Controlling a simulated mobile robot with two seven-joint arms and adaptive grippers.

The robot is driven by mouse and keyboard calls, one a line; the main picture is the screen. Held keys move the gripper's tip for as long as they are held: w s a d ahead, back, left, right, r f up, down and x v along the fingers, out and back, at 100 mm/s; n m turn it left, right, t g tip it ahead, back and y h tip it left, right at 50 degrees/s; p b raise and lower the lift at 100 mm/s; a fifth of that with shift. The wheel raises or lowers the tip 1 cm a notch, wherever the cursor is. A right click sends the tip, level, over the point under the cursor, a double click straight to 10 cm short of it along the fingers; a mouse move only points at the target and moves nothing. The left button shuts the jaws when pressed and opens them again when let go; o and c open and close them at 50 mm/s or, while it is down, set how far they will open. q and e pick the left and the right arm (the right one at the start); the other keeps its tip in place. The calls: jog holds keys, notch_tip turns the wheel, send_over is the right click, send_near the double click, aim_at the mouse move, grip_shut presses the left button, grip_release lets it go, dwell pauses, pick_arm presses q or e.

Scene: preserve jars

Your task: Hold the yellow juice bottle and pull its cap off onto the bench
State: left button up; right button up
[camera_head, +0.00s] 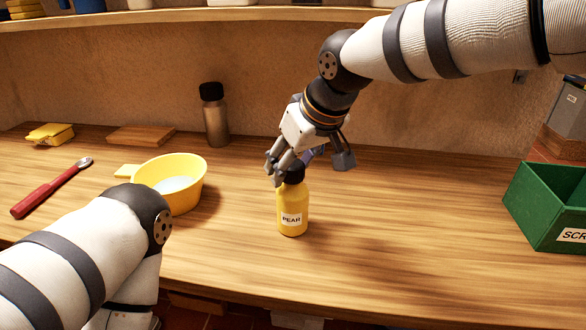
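The yellow juice bottle (291,208), labelled PEAR, stands upright on the wooden bench near its front edge. Its dark cap (295,173) is on top, partly hidden by my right gripper. My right gripper (309,168) reaches down from the upper right. Its fingers are spread, with the left ones close beside the cap and the right one well clear of it. I cannot tell whether any finger touches the cap. My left arm comes in at the lower left, and its gripper is out of view.
A yellow handled bowl (190,202) with pale contents stands left of the bottle. Behind are a dark-capped grey bottle (215,118), a wooden board (140,136) and a yellow item (50,133). A red-handled tool (48,192) lies far left. A green bin (540,214) stands right; bench between is clear.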

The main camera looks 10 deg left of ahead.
jog(key=v, duration=1.2)
